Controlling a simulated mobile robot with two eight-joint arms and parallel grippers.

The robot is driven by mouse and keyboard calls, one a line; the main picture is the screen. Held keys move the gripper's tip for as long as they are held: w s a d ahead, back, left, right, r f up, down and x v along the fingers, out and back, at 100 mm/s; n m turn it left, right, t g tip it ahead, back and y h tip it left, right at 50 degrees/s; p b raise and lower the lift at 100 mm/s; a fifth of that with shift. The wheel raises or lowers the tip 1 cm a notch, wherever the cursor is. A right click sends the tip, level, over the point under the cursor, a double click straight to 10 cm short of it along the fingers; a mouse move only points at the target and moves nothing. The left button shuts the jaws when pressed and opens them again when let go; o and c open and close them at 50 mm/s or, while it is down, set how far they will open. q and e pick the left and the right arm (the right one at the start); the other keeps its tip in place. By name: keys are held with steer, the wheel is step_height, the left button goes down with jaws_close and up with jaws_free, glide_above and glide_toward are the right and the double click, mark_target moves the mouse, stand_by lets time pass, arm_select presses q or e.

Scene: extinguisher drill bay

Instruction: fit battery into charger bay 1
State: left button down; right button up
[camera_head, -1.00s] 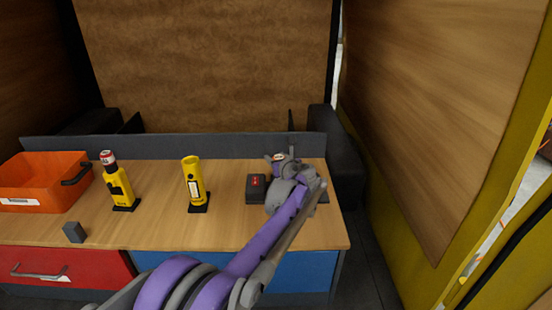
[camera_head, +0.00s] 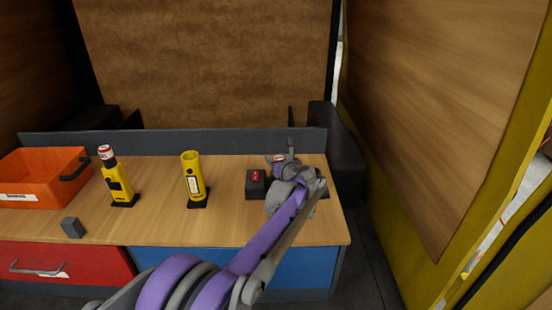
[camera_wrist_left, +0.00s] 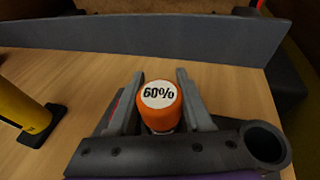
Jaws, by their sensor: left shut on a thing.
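The battery (camera_wrist_left: 160,105) has an orange top with a white disc reading 60%. It stands between the two fingers of my left gripper (camera_wrist_left: 158,95), which is shut on it. In the head view the left gripper (camera_head: 281,163) is at the right end of the bench, and only the battery's top (camera_head: 278,158) shows there. The charger (camera_head: 256,184) is a dark block with a red panel, low on the bench beside the gripper. My arm hides its right part and the bays, so I cannot tell whether the battery touches it. My right gripper is out of view.
A yellow device (camera_head: 119,183) with a red-and-white top and a yellow cylinder (camera_head: 193,178) stand on dark bases to the left. An orange bin (camera_head: 38,180) and a small grey block (camera_head: 72,228) are farther left. A grey ledge (camera_head: 220,143) closes the bench's back.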

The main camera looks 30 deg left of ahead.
arm_select(q)
steer(key=shift+f+b, duration=0.6)
steer(key=shift+f, duration=0.5)
steer(key=shift+c, duration=1.2)
jaws_free()
steer(key=v, duration=1)
steer(key=shift+s+d, duration=0.25)
steer(key=shift+s, duration=0.05)
steer(key=shift+r, duration=0.15)
